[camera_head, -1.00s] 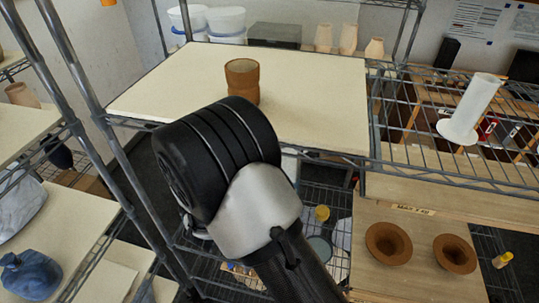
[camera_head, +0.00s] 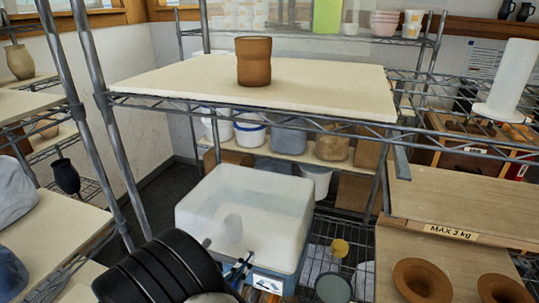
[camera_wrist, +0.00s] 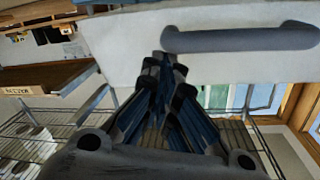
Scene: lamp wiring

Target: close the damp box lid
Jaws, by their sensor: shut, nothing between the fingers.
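The damp box (camera_head: 285,205) is a whitish, frosted tub shape with a blue lower part, on the lower wire rack below the cream board. A pale rounded shape shows through or on its face. How far its lid stands open I cannot tell. In the wrist view a pale panel (camera_wrist: 130,45), apparently the lid, fills the top and carries a grey bar handle (camera_wrist: 240,39). My gripper (camera_wrist: 168,62) is shut and empty, its blue-and-black fingertips at the panel, left of the handle; contact is unclear. In the head view my gripper (camera_head: 238,268) is at the box's front.
A brown clay cup (camera_head: 254,62) stands on the cream board (camera_head: 160,85) above the box. Steel posts (camera_head: 95,110) rise at left. Brown bowls (camera_head: 422,280) and a white cylinder (camera_head: 510,80) stand at right. A yellow-topped item (camera_head: 339,248) is beside the box.

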